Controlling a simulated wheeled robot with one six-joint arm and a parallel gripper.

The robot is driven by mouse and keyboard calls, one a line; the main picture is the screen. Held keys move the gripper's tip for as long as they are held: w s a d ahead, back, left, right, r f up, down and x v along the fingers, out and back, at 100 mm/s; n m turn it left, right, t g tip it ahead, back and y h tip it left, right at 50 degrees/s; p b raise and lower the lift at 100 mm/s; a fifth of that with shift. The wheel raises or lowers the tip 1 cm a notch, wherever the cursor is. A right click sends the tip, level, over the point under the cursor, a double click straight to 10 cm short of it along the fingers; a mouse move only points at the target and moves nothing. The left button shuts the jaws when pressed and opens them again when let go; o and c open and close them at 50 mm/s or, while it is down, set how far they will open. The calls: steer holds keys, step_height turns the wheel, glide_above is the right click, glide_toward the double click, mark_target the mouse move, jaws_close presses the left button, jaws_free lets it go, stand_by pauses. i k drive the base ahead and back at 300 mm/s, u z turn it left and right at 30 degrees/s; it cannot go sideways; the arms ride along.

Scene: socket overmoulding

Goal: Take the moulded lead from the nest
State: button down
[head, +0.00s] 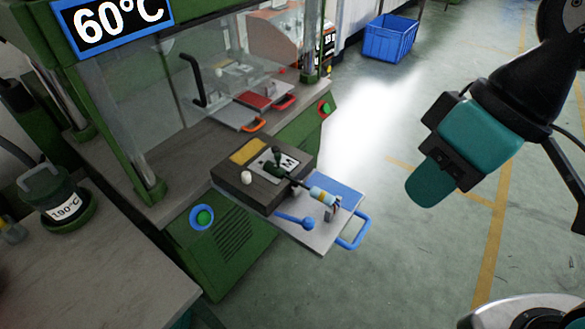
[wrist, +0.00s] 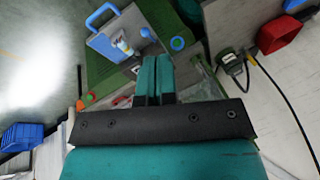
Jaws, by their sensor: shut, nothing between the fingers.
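The nest (head: 262,195) is a dark block with a light plate marked M, on a pulled-out tray (head: 307,236) with a blue handle at the front of the green press. The moulded lead (head: 295,181) lies across it, with a dark green end in the nest and a pale blue-and-yellow part toward the handle. In the wrist view the tray (wrist: 103,44) and part of the lead (wrist: 122,46) show beyond the fingers. My gripper (head: 418,188) is at the right, well apart from the nest. Its teal fingers (wrist: 153,75) are shut and empty.
The press has a clear guard (head: 170,85) and green posts behind the nest. A pot marked 190°C (head: 62,203) stands at the left. A blue crate (head: 390,38) is on the far floor. The floor between is free.

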mark_target(325, 199)
steer(key=z, duration=1.9)
steer(key=k, duration=1.75)
steer(key=u, duration=1.2)
steer(key=i, duration=1)
steer(key=u, duration=0.05)
